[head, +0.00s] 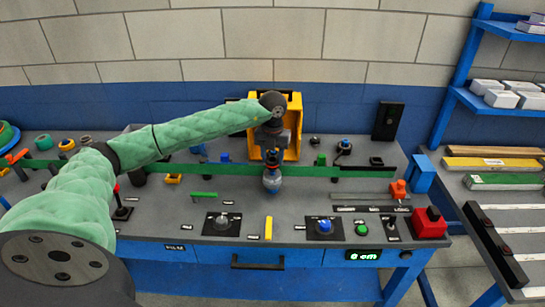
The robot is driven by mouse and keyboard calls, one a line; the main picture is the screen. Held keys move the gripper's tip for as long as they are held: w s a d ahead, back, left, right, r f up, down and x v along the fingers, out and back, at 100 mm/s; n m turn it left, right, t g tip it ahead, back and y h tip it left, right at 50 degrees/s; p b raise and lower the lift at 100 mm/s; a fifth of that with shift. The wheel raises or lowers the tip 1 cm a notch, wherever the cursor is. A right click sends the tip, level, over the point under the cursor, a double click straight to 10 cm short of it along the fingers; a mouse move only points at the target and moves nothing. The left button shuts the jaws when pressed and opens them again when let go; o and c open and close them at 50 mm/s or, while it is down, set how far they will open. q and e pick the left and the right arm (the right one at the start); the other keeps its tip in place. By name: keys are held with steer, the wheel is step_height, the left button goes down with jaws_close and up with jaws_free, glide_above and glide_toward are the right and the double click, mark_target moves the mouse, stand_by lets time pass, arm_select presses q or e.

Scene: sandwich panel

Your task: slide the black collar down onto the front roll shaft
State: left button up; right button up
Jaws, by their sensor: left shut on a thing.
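My left arm reaches in from the left, and my left gripper (271,154) points down over the middle of the bench. It is shut on a small dark thing, which looks like the black collar; the fingers hide most of it. Directly below the fingertips stands a rounded grey-blue piece (272,181) at the green strip, probably the front roll shaft with its roll. I cannot tell whether the collar touches the shaft. My right gripper is out of view.
A yellow open box (291,98) stands close behind the gripper. A long green strip (225,169) crosses the bench. Knobs, including a blue one (325,226), a green button (361,229) and a red box (429,222) line the front. Side shelves stand at right.

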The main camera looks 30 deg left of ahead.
arm_select(q)
steer(key=shift+f, duration=0.1)
stand_by(0.3)
steer(key=shift+f+b, duration=0.95)
steer(key=shift+f, duration=0.4)
steer(key=o, duration=1.1)
steer(key=shift+r, duration=0.1)
steer(key=shift+r+p, duration=1.35)
steer(key=shift+r, duration=2.7)
